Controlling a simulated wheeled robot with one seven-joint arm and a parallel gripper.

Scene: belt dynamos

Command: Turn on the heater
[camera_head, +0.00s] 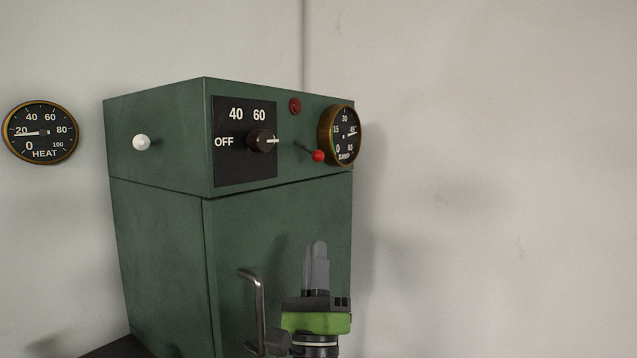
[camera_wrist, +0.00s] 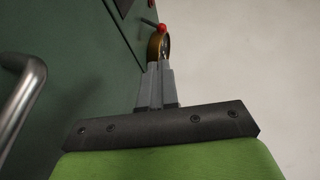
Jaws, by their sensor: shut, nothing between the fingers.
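The heater seems to be the green metal cabinet (camera_head: 160,250). Its front has a black dial plate (camera_head: 235,172) marked OFF, 40 and 60, with a dark knob (camera_head: 260,141) whose white mark points right. A red-tipped lever (camera_head: 318,156) sticks out right of the knob, angled downward. It also shows in the wrist view (camera_wrist: 162,28). A dark red button or lamp (camera_head: 295,105) sits above the lever. A white knob (camera_head: 141,142) is on the left side face. My gripper (camera_head: 317,250) is shut and empty, pointing up in front of the cabinet, below the lever and apart from it.
A metal door handle (camera_head: 258,300) stands out just left of my gripper, also close in the wrist view (camera_wrist: 22,100). A round DAMP gauge (camera_head: 341,136) is at the cabinet's upper right. A HEAT gauge (camera_head: 40,132), needle near 20, hangs on the wall. The right side is free.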

